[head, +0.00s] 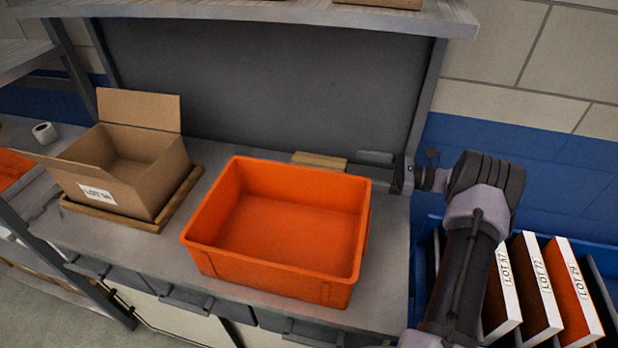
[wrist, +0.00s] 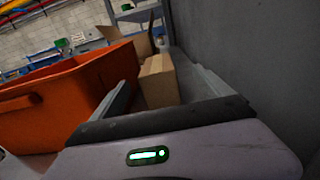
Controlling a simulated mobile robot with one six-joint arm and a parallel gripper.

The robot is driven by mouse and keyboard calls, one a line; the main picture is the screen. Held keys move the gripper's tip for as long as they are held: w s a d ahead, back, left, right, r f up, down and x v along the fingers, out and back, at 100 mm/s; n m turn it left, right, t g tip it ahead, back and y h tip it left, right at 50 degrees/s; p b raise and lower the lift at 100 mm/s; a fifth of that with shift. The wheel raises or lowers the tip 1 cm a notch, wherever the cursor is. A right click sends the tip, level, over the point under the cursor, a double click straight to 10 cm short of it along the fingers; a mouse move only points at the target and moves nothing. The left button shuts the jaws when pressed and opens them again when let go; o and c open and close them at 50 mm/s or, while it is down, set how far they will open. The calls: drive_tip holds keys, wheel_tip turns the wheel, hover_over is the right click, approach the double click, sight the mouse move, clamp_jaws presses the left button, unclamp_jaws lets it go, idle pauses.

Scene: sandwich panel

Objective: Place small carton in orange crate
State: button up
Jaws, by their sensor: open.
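The small carton (head: 320,160) is tan and lies behind the orange crate, near the back panel. In the wrist view the carton (wrist: 158,80) is ahead of my gripper, in line with the gap between its fingers. My gripper (head: 376,160) is open, low over the bench just right of the carton, with its fingers pointing left. In the wrist view the fingers (wrist: 168,84) are spread with nothing gripped. I cannot tell whether the fingertips overlap the carton's near end. The orange crate (head: 275,270) is empty and open at the top; its wall (wrist: 50,110) is left of my fingers.
An open cardboard box (head: 145,200) stands in a wooden tray at the left of the bench. A grey back panel (head: 270,85) rises close behind the carton. A blue bin with several LOT-marked panels (head: 540,285) stands at the right. Bare bench lies between box and crate.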

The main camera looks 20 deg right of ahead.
sight(319, 162)
drive_tip(key=b+x, duration=0.1)
drive_tip(key=x, duration=0.3)
drive_tip(key=b+x, duration=0.1)
drive_tip(key=x, duration=0.3)
drive_tip(key=b+x, duration=0.1)
drive_tip(key=x, duration=0.3)
drive_tip(key=shift+s+a+f, duration=0.15)
drive_tip(key=shift+s+f, duration=0.05)
drive_tip(key=shift+s, duration=0.15)
drive_tip(key=shift+w+a+r, duration=0.15)
drive_tip(key=shift+w+a, duration=0.15)
drive_tip(key=c, duration=1.8)
